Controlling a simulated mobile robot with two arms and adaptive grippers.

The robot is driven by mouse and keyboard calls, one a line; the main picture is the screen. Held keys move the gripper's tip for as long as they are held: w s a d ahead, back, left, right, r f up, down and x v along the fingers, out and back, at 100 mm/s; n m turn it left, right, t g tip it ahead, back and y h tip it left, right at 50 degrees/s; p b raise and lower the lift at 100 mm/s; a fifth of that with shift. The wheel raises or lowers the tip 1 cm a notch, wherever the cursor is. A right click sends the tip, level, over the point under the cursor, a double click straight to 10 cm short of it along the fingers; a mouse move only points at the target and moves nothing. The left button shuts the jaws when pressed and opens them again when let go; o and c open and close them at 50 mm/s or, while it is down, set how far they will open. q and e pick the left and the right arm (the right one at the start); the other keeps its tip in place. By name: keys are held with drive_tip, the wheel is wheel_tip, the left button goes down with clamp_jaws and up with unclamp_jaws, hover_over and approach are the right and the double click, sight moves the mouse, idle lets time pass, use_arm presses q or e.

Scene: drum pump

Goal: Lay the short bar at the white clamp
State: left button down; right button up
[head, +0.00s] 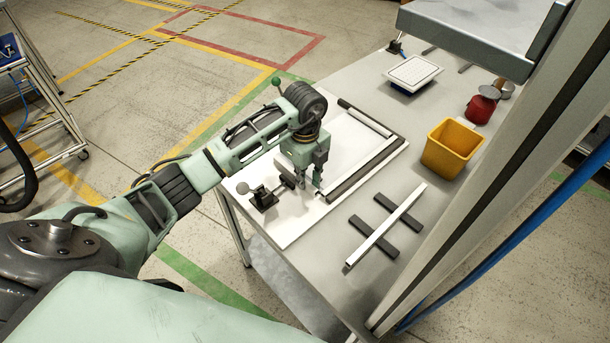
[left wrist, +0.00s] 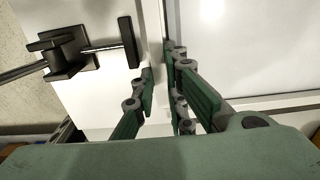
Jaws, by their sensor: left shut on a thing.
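The white clamp (head: 262,197), black with a white knob, is fixed near the board's front left corner. It shows at upper left in the left wrist view (left wrist: 68,54). My left gripper (head: 312,184) is low over the board just right of the clamp. In the left wrist view its green fingers (left wrist: 162,92) are closed around a narrow pale bar (left wrist: 153,28), apparently the short bar, running lengthwise beside the clamp's black pad. The fingers hide much of it, and I cannot tell whether it touches the board. My right gripper is not in view.
The white board (head: 290,233) carries a dark rail (head: 362,168) with a pale strip along its right side. A green-knobbed clamp (head: 278,84) is at its far side. A long pale bar (head: 385,226) lies across two dark blocks. A yellow bin (head: 452,150) stands farther right.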

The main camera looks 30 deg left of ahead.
use_arm(q)
drive_tip(key=shift+f, duration=0.15)
drive_tip(key=c, duration=1.8)
unclamp_jaws()
drive_tip(key=shift+o, duration=0.2)
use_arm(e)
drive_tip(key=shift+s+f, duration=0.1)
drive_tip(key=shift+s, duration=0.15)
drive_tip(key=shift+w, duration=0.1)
use_arm(q)
drive_tip(key=shift+r, duration=0.25)
drive_tip(key=shift+w+r, duration=0.1)
drive_tip(key=shift+r, duration=0.25)
wheel_tip(320, 180, up, 11)
drive_tip(key=b, duration=0.2)
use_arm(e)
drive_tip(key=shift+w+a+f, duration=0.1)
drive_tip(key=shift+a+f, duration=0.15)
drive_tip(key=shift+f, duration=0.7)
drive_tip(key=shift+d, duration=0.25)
